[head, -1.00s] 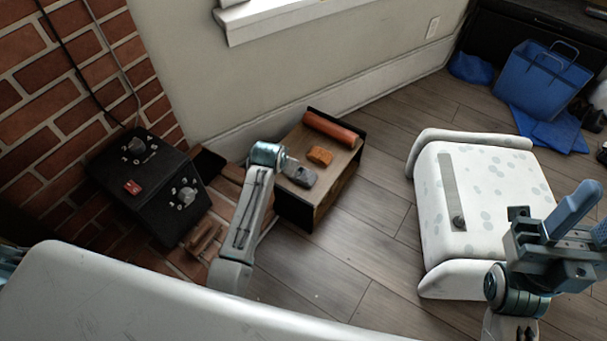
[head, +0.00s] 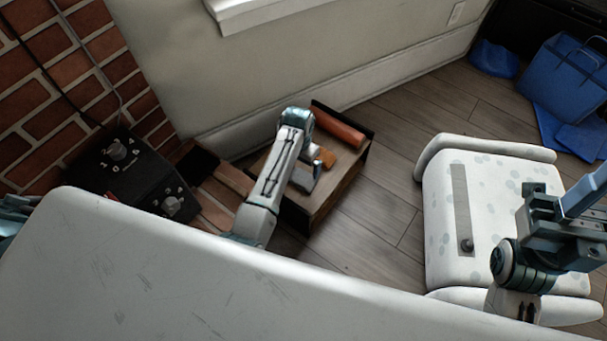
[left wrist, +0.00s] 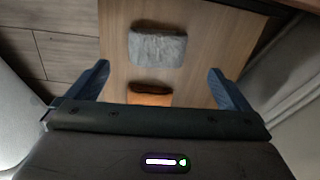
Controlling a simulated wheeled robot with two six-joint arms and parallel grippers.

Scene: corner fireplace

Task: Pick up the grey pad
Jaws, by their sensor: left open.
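The grey pad (left wrist: 158,49) lies flat on a wooden box top in the left wrist view. In the head view my left arm covers the pad's spot, and I cannot clearly tell pad from gripper there. My left gripper (left wrist: 158,70) is open over the box, its two blue fingers wide apart with nothing gripped between them. The pad lies ahead of the fingertips, roughly centred. My right gripper (head: 575,215) is at the right edge of the head view, partly cut off, away from the box; its jaw opening is unclear.
An orange block (left wrist: 150,93) lies beside the pad, nearer the gripper body. A red roll (head: 340,130) lies along the back of the box (head: 345,178). A black control box (head: 135,172) stands left. A white spotted padded seat (head: 495,215) stands right, with bare floor between.

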